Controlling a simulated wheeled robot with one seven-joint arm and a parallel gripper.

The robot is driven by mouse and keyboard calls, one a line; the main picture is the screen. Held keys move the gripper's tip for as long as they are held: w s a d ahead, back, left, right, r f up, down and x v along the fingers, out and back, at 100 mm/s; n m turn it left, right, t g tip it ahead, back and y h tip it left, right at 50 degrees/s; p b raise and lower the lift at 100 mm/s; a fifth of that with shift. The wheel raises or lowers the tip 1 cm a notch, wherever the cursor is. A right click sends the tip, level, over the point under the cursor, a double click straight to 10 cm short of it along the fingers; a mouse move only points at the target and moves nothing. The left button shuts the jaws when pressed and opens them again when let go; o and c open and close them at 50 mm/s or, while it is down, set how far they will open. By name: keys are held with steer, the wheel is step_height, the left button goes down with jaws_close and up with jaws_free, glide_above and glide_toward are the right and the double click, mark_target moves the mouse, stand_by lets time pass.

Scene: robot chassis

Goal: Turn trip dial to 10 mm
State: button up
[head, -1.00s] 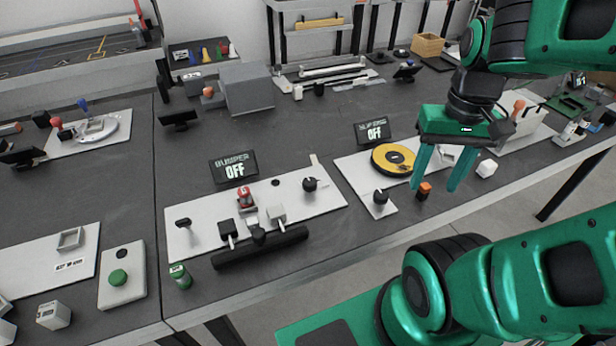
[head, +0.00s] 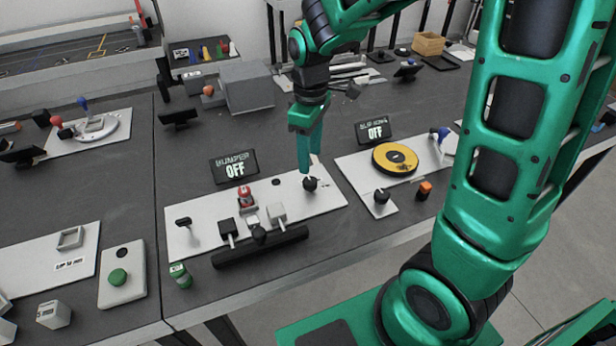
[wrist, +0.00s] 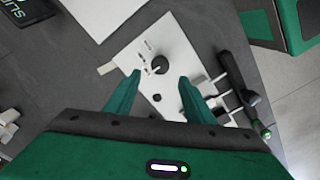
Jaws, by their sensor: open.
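The likely trip dial is a black knob (head: 310,184) at the right end of the white bumper panel (head: 335,196). In the wrist view the knob (wrist: 159,65) shows with small markings around it, too small to read. My gripper (head: 311,165) hangs just above the knob in the head view. In the wrist view my gripper (wrist: 160,80) has its two green fingers apart, with the knob seen between and beyond the tips. Nothing is held. I cannot tell whether the fingers touch the knob.
A second panel to the right bears a yellow disc (head: 394,159) and another black knob (head: 381,197). An orange-topped part (head: 424,190) stands near the table edge. A black bar (head: 260,248) runs along the bumper panel's front. A red part (head: 245,197) stands on that panel.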

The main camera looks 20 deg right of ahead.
mark_target(310, 180)
step_height(310, 180, down, 8)
steer(key=shift+f, duration=0.25)
steer(key=c, duration=1.1)
